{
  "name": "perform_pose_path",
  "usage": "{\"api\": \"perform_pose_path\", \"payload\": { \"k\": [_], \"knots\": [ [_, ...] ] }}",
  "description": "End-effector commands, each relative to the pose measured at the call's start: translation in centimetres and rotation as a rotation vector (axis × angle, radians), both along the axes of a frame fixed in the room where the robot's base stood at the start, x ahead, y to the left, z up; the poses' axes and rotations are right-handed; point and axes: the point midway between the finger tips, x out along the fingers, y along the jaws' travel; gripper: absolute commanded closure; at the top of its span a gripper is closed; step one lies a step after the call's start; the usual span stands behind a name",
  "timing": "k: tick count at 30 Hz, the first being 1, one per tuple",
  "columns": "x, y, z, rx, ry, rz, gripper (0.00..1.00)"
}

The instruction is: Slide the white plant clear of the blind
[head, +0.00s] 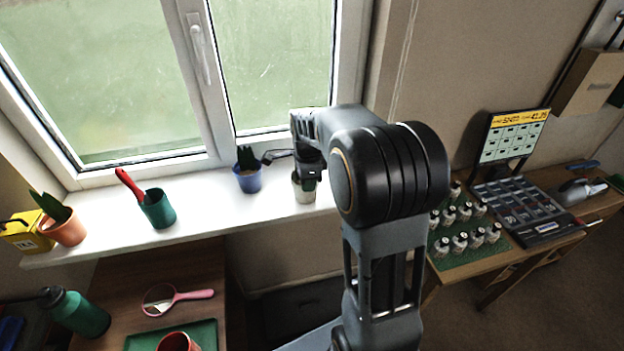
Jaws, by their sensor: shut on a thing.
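The white plant's pot (304,193) stands on the white windowsill near its right end, below the right window pane. Its upper part and leaves are mostly hidden by my gripper and arm. My gripper (308,174) is at the top of the white plant, shut on it. The pot looks upright and appears to rest on the sill. A thin cord (405,50) hangs down the wall right of the window; I cannot make out the blind itself.
A blue pot with a plant (248,178) stands close left of the white one. Further left are a teal pot (158,210) with a red-handled tool, an orange pot (63,229) and a yellow box (27,232). The sill (210,205) is bare between the teal and blue pots.

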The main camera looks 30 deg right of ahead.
Motion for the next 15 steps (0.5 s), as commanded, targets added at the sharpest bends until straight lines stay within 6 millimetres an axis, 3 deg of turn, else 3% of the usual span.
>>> {"api": "perform_pose_path", "payload": {
  "k": [14,15],
  "knots": [
    [-0.45,-0.67,-0.19,0.001,0.007,-0.016,1.00],
    [-0.44,-0.68,-0.19,0.000,0.006,-0.016,0.85]
  ]
}}
